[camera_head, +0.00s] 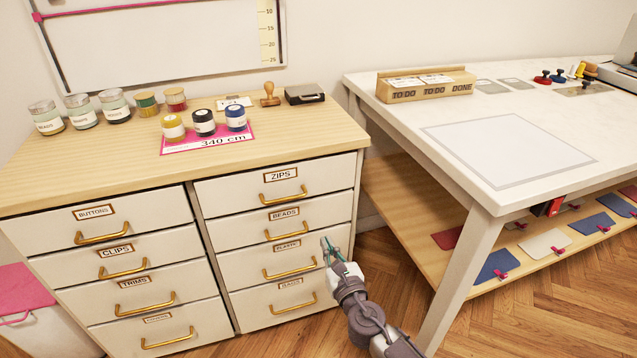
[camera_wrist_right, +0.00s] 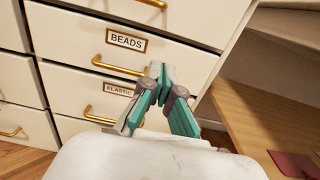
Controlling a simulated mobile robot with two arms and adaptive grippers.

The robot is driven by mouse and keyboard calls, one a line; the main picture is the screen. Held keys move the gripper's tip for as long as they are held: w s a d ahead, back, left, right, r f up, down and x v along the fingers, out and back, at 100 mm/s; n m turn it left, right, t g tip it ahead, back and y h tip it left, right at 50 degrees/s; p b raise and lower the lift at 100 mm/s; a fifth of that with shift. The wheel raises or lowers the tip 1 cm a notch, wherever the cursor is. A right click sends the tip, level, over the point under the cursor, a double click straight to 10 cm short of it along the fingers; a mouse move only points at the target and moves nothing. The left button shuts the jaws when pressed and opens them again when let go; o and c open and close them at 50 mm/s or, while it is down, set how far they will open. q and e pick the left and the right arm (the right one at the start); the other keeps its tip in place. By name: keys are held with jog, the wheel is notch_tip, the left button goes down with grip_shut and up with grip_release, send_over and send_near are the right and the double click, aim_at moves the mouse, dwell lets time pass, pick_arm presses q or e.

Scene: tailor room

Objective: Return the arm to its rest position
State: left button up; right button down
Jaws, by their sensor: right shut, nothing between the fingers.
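My right gripper (camera_head: 328,246) is in front of the right column of the drawer cabinet, near the drawer labelled ELASTIC. It is shut and empty. In the right wrist view its teal and grey fingers (camera_wrist_right: 160,78) meet at the tips, with the BEADS drawer (camera_wrist_right: 75,58) and the ELASTIC drawer behind them. The fingertips look apart from the brass handles, though the exact distance to the drawer fronts is hard to tell. My right arm comes in from the bottom of the head view. My left gripper is not in view.
The drawer cabinet (camera_head: 275,162) has all its drawers closed. Jars and spools stand on its top around a pink card (camera_head: 208,142). A white table (camera_head: 400,113) with a lower shelf (camera_head: 400,207) stands to the right. Wooden floor shows between them. A pink-lidded bin (camera_head: 22,292) is at the left.

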jog(key=s+d+f+m+g+h, duration=0.3)
jog(key=s+d+f+m+g, duration=0.3)
jog(key=s+f+m, duration=0.55)
jog(key=s+d+f+m+g+h, duration=0.35)
jog(key=s+d+f+m, duration=0.5)
jog(key=f+m, duration=0.6)
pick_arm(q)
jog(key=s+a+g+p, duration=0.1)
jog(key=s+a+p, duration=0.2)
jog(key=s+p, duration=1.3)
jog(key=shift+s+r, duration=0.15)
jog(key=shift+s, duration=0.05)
pick_arm(e)
jog(key=s+d+f+m+g, duration=0.1)
jog(key=s+f+m+g, duration=0.1)
jog(key=s, duration=0.9)
jog(key=s+d+f+m+g+y, duration=0.1)
jog(key=s+m, duration=0.4)
jog(key=s, duration=0.6)
jog(key=s+d+f+m+g+y, duration=0.1)
jog(key=s+f+m+g, duration=0.2)
jog(key=s, duration=0.9)
jog(key=shift+f+m+g, duration=0.3)
jog(key=shift+f+g, duration=0.05)
jog(key=shift+g, duration=0.1)
